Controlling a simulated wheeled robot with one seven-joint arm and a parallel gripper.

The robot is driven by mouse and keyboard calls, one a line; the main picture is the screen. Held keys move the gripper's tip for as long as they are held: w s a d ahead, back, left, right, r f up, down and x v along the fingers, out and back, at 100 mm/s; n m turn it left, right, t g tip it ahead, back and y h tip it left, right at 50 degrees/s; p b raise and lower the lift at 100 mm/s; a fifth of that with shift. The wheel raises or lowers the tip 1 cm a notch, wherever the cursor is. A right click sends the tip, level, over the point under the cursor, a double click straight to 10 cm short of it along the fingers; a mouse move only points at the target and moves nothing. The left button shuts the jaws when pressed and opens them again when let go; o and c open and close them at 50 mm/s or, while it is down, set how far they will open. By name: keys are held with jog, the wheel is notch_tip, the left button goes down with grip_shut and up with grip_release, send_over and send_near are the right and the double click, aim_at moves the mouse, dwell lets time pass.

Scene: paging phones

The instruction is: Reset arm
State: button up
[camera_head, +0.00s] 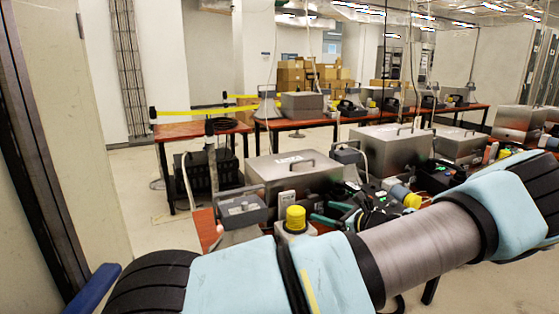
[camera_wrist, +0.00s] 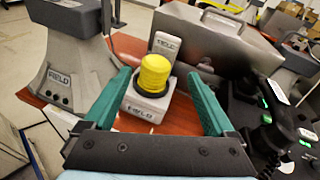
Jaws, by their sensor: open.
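My gripper (camera_wrist: 160,76) is open in the wrist view, with its two green fingers apart and nothing held between them. A yellow-capped device (camera_wrist: 155,75) on a grey base marked FIELD appears between the fingers in that picture; I cannot tell how far beyond the tips it is. In the head view my gripper (camera_head: 333,213) is partly hidden behind my arm, which crosses the lower foreground. The yellow-capped device (camera_head: 295,218) stands to its left there.
A grey phone unit (camera_head: 240,207) stands left of the yellow cap. A metal case (camera_head: 293,172) with a handle stands behind. Black phone gear with green lights (camera_wrist: 285,125) lies on the right. More red tables (camera_head: 190,130) with cases stand farther back. Open floor (camera_head: 130,190) shows at left.

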jog(key=s+a+f+n+g+h+b, duration=0.1)
jog(key=s+a+f+n+g, duration=0.1)
jog(key=s+a+n+g, duration=0.45)
jog(key=s+a+f+n+g+h+b, duration=0.1)
jog(key=s+a+f+n+g+b, duration=0.25)
jog(key=a, duration=0.65)
jog(key=s+a+r+n+h+b, duration=0.1)
jog(key=s+a+r+n+h, duration=0.1)
jog(key=s+r+n+h, duration=0.2)
jog(key=s+a+r+n+h+b, duration=0.1)
jog(key=s+a+r+n+h, duration=0.2)
jog(key=s+n, duration=0.6)
jog(key=shift+r+n+h, duration=0.6)
jog(key=shift+r+n, duration=0.25)
jog(key=shift+n, duration=0.25)
